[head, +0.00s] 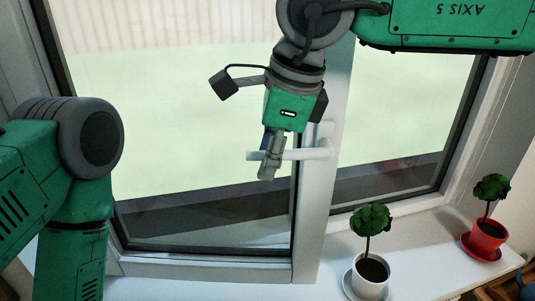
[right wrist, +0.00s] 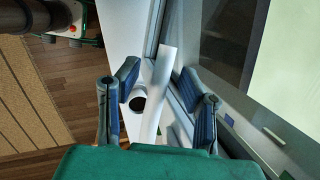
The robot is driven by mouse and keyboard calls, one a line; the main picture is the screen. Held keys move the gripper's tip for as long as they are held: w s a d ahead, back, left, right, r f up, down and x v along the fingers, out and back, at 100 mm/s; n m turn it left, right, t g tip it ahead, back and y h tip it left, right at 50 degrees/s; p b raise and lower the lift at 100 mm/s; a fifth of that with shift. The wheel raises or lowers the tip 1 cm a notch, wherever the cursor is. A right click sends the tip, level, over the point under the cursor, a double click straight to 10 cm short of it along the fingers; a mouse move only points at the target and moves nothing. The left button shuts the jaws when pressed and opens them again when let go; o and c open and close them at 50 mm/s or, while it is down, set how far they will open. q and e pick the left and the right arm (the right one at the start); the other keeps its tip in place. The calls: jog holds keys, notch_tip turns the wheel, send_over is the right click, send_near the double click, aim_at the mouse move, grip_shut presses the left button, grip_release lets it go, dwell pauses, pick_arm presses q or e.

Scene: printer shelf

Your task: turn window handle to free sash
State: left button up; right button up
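The white window handle (head: 310,154) is mounted on the central upright of the white window frame, and its lever lies about level, pointing left. My right gripper (head: 268,172) reaches down from above at the lever's left part. In the right wrist view, the handle's lever (right wrist: 160,72) runs between the two blue-grey fingers of the right gripper (right wrist: 157,77), which are spread with gaps on both sides. The sash (head: 306,220) appears closed against the frame. My left arm shows at the left of the head view, but its gripper is out of view.
On the white sill (head: 420,240) stand a small tree in a white pot (head: 368,286), right of the central upright, and another in a red pot (head: 485,238) farther right. A brown basket (head: 495,290) sits at the lower right corner.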

jog(key=shift+r, duration=0.1)
jog(key=shift+d+r, duration=0.1)
jog(key=shift+r, duration=0.15)
jog(key=v, duration=1.1)
jog(key=shift+r, duration=0.1)
